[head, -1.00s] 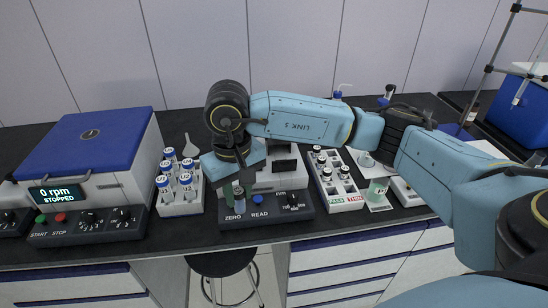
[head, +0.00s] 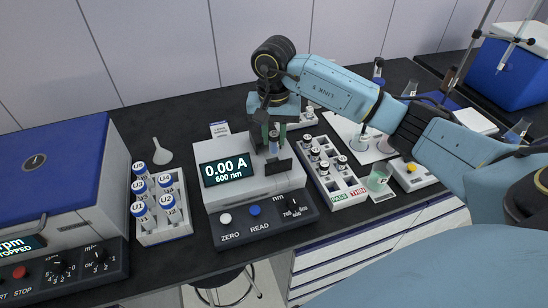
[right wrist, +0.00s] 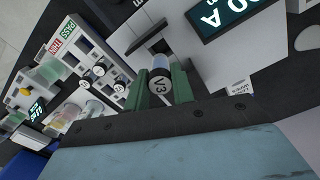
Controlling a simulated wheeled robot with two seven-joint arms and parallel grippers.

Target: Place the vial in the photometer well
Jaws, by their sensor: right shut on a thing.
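My right gripper (head: 271,138) is shut on a vial (head: 274,144), with its green fingers on either side. In the right wrist view the vial's cap (right wrist: 159,86), marked V3, shows between the fingers. The vial is upright over the right part of the photometer (head: 222,197), beside the display (head: 226,170), which reads 0.00 A, 600 nm. The well is hidden behind the vial and fingers. I cannot tell whether the vial's lower end is inside it. My left gripper is not in view.
A white rack (head: 163,234) of several capped tubes stands left of the photometer, by the blue-lidded centrifuge (head: 50,170). A funnel (head: 161,152) lies behind the tubes.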

